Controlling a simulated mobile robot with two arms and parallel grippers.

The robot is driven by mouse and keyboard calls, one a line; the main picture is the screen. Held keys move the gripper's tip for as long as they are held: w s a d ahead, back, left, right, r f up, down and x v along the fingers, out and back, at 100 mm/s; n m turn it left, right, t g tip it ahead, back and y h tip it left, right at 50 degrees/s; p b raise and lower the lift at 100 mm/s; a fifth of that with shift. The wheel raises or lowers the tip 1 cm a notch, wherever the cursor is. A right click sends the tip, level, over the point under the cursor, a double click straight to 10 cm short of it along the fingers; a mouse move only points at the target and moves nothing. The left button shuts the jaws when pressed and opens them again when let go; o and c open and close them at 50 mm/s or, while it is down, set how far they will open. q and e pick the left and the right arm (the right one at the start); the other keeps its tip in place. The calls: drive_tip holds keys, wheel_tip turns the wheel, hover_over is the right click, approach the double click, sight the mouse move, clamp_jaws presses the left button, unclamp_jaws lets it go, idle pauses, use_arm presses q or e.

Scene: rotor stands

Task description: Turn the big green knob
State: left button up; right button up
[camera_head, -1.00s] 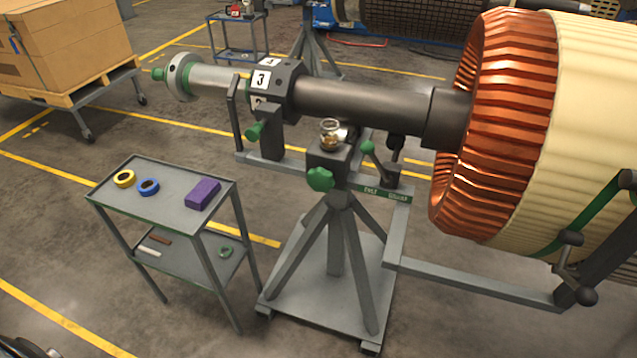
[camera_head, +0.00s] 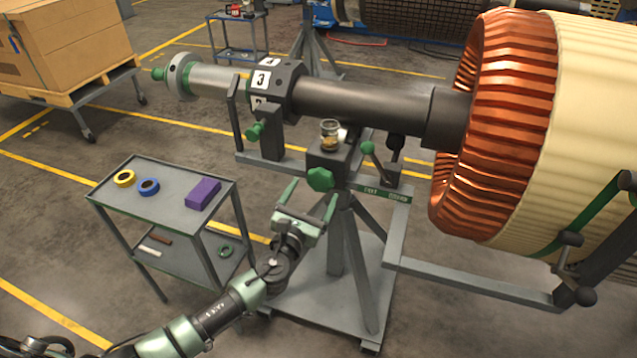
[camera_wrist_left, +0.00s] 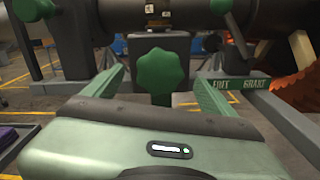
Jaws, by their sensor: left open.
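The big green knob (camera_head: 320,179) is a lobed knob on the front of the dark block at the top of the grey stand (camera_head: 350,230). My left gripper (camera_head: 312,194) is open and empty, just in front of and slightly below the knob, with its two green fingers pointing up toward it. In the left wrist view the knob (camera_wrist_left: 161,72) appears centred between the spread fingers, beyond their tips, with visible space on both sides. I see no contact. My right gripper is not in view.
Smaller green knobs (camera_head: 255,131) (camera_head: 368,148) are nearby. The rotor shaft (camera_head: 360,105) runs above. A grey cart (camera_head: 165,205) with tape rolls and a purple box (camera_head: 203,192) stands left.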

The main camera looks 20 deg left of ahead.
sight(319, 183)
use_arm(q)
drive_tip(key=shift+w+d+f, duration=0.1)
drive_tip(key=shift+w, duration=2.25)
drive_tip(key=c, duration=1.4)
